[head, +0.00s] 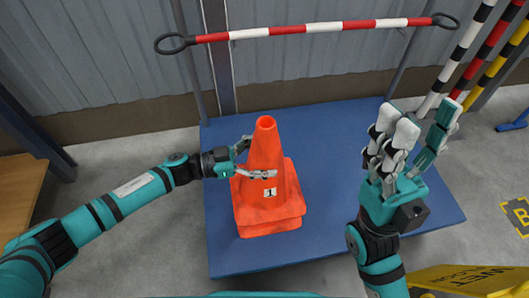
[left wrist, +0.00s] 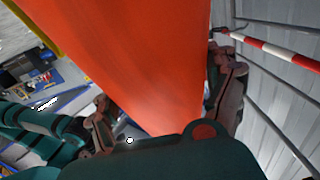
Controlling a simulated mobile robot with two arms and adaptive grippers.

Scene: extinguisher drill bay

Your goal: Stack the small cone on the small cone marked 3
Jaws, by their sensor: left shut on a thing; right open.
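An orange cone (head: 266,146) with a label reading 1 stands upright on the blue platform area, and it fills the middle of the left wrist view (left wrist: 150,60). A second orange base (head: 272,229) shows directly under its base, so it is over another cone whose body and any number are hidden. I cannot tell whether the two bases are fully seated. My left gripper (head: 259,158) is shut on the upper cone's body, one finger on each side; its fingers also show in the left wrist view (left wrist: 170,105). My right gripper (head: 418,122) is open and empty, raised at the right.
The blue platform (head: 335,150) is clear to the right of the cones. A red-and-white bar (head: 310,28) spans the back. Striped poles (head: 468,45) stand at the back right. A yellow sign (head: 470,282) is at the front right, and a wooden surface (head: 20,185) at the left.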

